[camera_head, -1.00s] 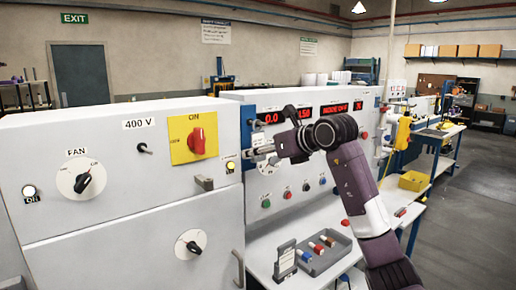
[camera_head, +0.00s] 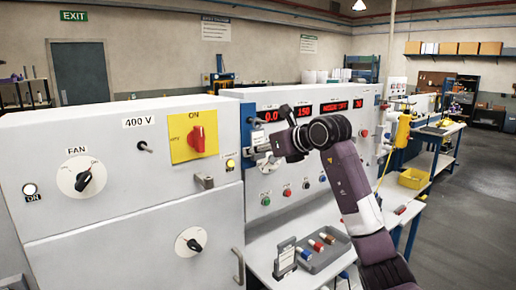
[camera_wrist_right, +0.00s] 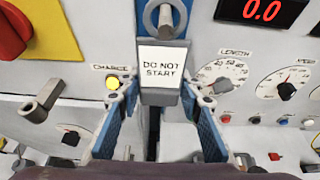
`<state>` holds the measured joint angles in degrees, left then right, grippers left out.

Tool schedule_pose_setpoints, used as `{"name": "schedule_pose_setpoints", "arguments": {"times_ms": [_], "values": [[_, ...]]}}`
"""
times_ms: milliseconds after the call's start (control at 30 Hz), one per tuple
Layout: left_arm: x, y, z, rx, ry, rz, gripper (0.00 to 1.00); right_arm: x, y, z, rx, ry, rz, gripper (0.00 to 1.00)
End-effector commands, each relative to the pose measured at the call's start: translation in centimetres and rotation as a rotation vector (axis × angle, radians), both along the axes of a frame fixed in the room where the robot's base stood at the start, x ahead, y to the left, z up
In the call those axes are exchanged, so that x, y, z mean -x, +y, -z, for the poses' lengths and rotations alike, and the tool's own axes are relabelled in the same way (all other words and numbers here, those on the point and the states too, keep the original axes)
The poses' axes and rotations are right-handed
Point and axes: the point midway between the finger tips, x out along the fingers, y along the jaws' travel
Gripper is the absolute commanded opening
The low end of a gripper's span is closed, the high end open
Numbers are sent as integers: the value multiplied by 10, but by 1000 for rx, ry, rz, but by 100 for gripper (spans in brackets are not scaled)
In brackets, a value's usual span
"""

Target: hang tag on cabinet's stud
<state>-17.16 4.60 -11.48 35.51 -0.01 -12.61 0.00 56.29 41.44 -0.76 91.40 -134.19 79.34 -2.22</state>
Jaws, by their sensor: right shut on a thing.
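The white tag reading "DO NOT START" (camera_wrist_right: 163,68) has a grey frame and a grey ring (camera_wrist_right: 165,17) at its top. My right gripper (camera_wrist_right: 160,97) is shut on its lower part, with one blue-padded finger on each side. In the head view my right gripper (camera_head: 257,145) is in front of the blue-edged panel, right of the cabinet's yellow lamp; the tag is hard to make out there. A short grey stud (camera_head: 204,181) sticks out of the cabinet (camera_head: 120,195); in the wrist view the stud (camera_wrist_right: 40,107) is left of and below the tag. My left gripper is not in view.
The cabinet front has a red switch on a yellow plate (camera_head: 180,148), a fan knob (camera_head: 83,180) and a lower handle (camera_head: 239,268). The panel beside it carries red displays (camera_head: 334,107), dials and buttons. A grey tray (camera_head: 325,255) and a small stand (camera_head: 285,262) are on the bench below.

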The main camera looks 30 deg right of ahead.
Motion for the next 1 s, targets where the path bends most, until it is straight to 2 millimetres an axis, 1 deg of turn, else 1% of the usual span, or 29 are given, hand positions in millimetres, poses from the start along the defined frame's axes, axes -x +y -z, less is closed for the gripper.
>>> {"name": "schedule_pose_setpoints", "arguments": {"times_ms": [233, 700, 767, 1000], "values": [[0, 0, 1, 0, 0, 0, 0, 2, -1, -1, 0, 0, 1, 4], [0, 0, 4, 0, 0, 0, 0, 14, -1, -5, 0, 0, 0, 4], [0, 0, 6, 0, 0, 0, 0, 18, -2, -5, 1, -1, 2, 4], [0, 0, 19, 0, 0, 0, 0, 44, -4, -7, 1, -2, 1, 4]]}}
